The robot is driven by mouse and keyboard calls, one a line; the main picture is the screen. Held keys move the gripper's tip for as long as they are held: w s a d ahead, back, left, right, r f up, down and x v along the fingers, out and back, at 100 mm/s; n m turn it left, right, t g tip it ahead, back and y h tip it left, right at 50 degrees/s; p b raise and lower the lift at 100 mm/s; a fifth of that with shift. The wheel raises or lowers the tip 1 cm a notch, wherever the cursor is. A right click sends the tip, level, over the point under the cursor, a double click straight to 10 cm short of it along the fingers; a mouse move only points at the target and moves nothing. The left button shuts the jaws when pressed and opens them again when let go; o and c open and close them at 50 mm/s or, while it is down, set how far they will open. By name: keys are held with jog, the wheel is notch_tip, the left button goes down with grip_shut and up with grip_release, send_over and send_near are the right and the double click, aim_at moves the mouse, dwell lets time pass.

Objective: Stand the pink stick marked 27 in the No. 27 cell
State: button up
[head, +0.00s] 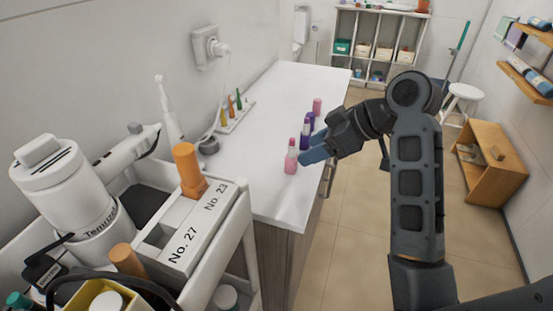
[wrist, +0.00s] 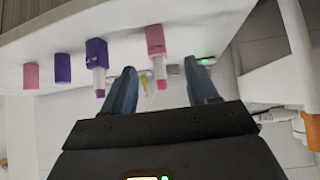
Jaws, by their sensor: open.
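An open pink stick (head: 291,160), with a pink base and a pink tip, stands upright on the white counter; I cannot read a number on it. My gripper (head: 309,155) is open, with its blue fingers low beside this stick. In the wrist view the pink stick (wrist: 156,42) appears upside down, in the gap between the two fingertips of my gripper (wrist: 160,72), with no visible grip on it. The No. 27 cell (head: 153,238) is in the white holder (head: 208,217) on the cart and looks empty. An orange stick (head: 188,168) stands at the No. 23 cell.
An open purple stick (head: 304,138), a purple cap (head: 311,121) and a pink cap (head: 317,106) stand behind the pink stick. A tray of coloured tips (head: 236,113) lies by the wall. The counter's near end is clear.

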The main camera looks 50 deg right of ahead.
aim_at(295, 157)
jog(key=shift+x, duration=3.8)
jog(key=shift+d, duration=0.15)
jog(key=c, duration=1)
